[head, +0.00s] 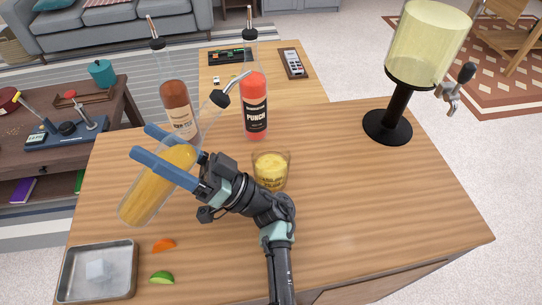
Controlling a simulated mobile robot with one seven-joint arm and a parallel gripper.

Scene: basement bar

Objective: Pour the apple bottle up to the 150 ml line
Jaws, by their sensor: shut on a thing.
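My gripper (146,142) is shut on a clear bottle (144,203) of amber-yellow liquid, on the left of the head view. The bottle is tilted, its base low at the left and its neck rising to the right. Its dark pour spout (222,97) is at the upper right, above and left of the glass. No label shows on it, so I cannot read its name. A short clear glass (271,170) stands on the counter just behind my wrist. It holds yellow liquid and has marks I cannot read. No stream shows.
A red PUNCH bottle (255,112) and a brown bottle (176,103) stand behind the glass. A drink dispenser (428,45) stands at the back right. A metal tray (134,271), orange wedge (163,245) and lime wedge (162,277) lie front left. The counter's right side is clear.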

